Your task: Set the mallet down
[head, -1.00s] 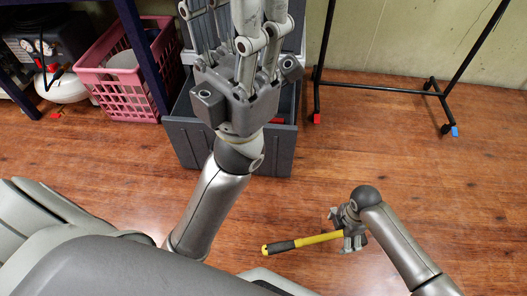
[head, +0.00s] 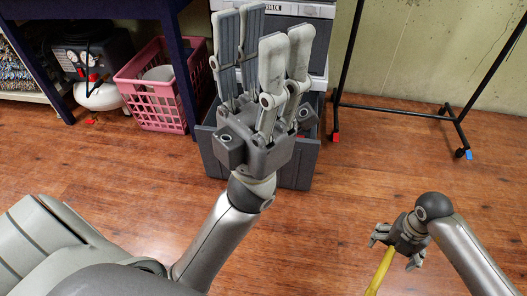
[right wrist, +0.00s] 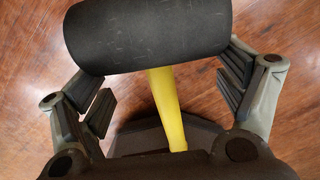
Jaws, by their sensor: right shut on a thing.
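The mallet has a yellow handle (head: 380,271) and a thick black head. In the head view the handle runs down from my right gripper (head: 399,248) and out of the bottom edge. In the right wrist view the black head (right wrist: 150,35) lies across the top, with the yellow handle (right wrist: 167,105) between the fingers of my right gripper (right wrist: 165,95). That gripper is shut on the mallet, above the wooden floor. My left gripper (head: 262,70) is open and empty, fingers pointing up in the picture, in front of a grey drawer unit.
An open grey drawer (head: 297,165) stands behind my left gripper. A pink basket (head: 155,95) and a compressor (head: 98,92) sit at the back left. A black rack (head: 400,108) stands at the back right. The wooden floor (head: 330,215) between is clear.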

